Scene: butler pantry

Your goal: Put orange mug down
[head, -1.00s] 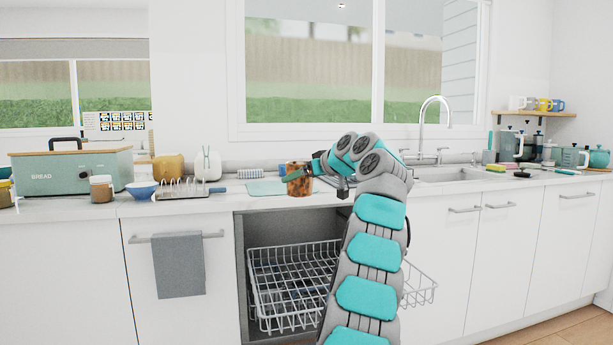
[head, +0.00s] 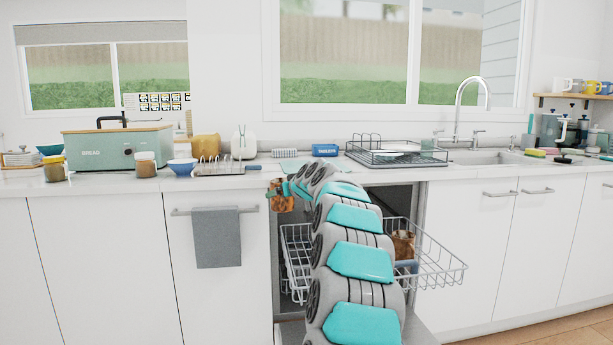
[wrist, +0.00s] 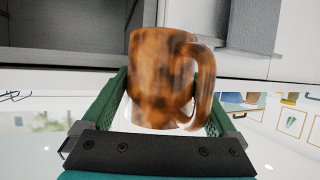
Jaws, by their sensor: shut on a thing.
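The orange mug (head: 280,197), mottled orange and brown, is held by my gripper (head: 282,190) in front of the counter's front edge, near the upper left corner of the dishwasher opening. In the wrist view the mug (wrist: 160,75) sits between the two green fingers of my gripper (wrist: 168,98), with its handle on the right. My gripper is shut on it. My arm hides part of the opening and the racks in the head view.
A pulled-out wire rack (head: 440,262) holds a similar brown mottled item (head: 403,243). The counter (head: 228,184) carries a bread bin (head: 118,150), a toast rack (head: 220,168) and a dish rack (head: 395,155). A grey towel (head: 216,238) hangs left of the opening.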

